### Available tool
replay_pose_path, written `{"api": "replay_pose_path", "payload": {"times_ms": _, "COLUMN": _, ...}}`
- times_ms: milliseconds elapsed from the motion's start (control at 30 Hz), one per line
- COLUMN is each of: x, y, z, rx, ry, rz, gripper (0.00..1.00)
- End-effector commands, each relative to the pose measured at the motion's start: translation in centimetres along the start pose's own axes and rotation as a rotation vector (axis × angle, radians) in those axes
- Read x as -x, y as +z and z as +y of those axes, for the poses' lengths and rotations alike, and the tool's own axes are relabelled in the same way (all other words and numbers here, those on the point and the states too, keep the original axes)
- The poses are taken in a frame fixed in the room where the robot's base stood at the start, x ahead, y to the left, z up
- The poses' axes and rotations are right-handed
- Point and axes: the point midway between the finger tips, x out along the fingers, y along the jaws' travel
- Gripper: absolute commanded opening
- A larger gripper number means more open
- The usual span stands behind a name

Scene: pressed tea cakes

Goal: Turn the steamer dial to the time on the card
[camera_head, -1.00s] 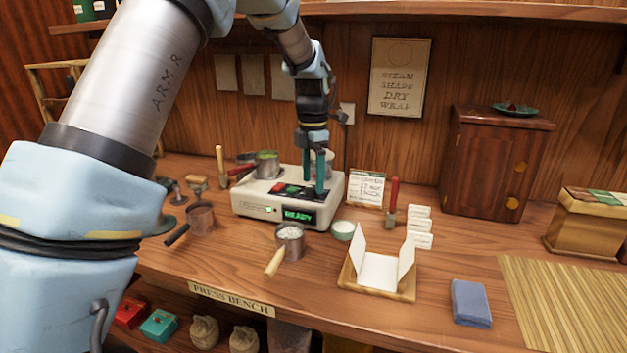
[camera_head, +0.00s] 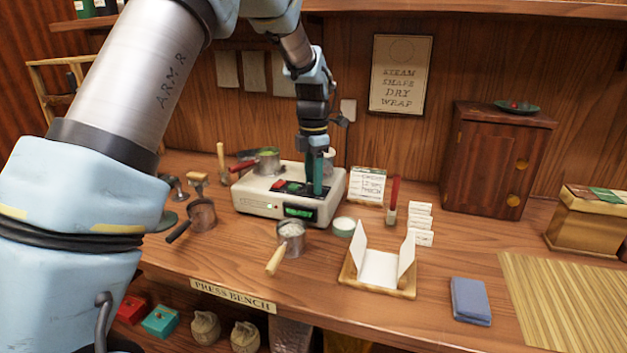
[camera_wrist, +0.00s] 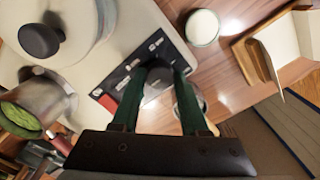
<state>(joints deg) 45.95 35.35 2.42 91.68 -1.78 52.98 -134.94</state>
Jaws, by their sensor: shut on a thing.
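The cream steamer (camera_head: 262,205) stands on the bench, with a dark control panel and a lit green display (camera_head: 299,212) that seems to read READY. My gripper (camera_head: 318,190) points down over the right side of the panel. In the wrist view my gripper (camera_wrist: 160,78) has its green fingers closed on either side of the dark dial (camera_wrist: 157,88). A red button (camera_wrist: 108,102) lies left of the fingers. The card (camera_head: 368,185) stands behind the bench's middle, right of the steamer; its writing is too small to read. The dial's setting cannot be read.
A wooden tray with white paper (camera_head: 378,268) lies farther right. A red-handled tool (camera_head: 392,200) stands near the card.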

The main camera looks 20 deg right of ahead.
Motion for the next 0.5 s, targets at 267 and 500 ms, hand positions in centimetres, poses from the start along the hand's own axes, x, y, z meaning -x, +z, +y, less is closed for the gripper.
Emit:
{"api": "replay_pose_path", "payload": {"times_ms": 267, "x": 0.01, "y": 0.01, "z": -0.05, "rx": 0.000, "ry": -0.001, "rz": 0.000, "gripper": 0.00}}
{"api": "replay_pose_path", "payload": {"times_ms": 500, "x": 0.04, "y": 0.02, "z": -0.05, "rx": -0.026, "ry": -0.001, "rz": 0.001, "gripper": 0.00}}
